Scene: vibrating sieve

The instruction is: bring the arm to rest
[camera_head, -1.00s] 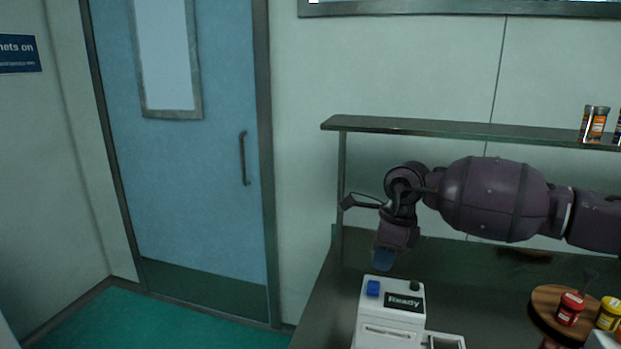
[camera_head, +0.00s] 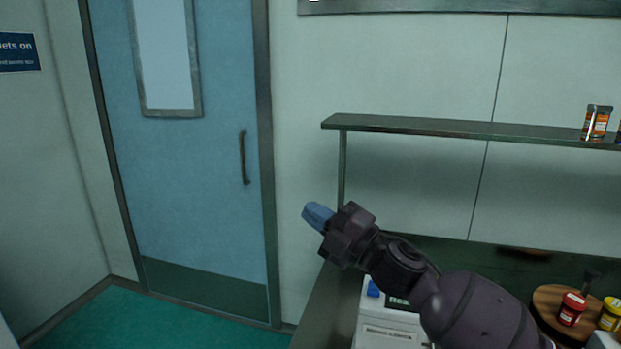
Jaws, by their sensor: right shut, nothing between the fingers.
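My right arm reaches in from the lower right, and its dark purple links cover part of the bench. My right gripper (camera_head: 317,215) has blue fingers, is shut and empty, and points up and left in front of the pale wall. It is above the left edge of the bench and touches nothing that I can see. My left gripper is not in view.
A white machine (camera_head: 390,333) with a blue button stands on the dark bench (camera_head: 330,305), partly hidden by my arm. A round wooden stand (camera_head: 547,299) holds a red jar (camera_head: 571,309) and a yellow jar (camera_head: 610,314). A shelf (camera_head: 450,128) runs above. A blue door (camera_head: 200,200) is at left.

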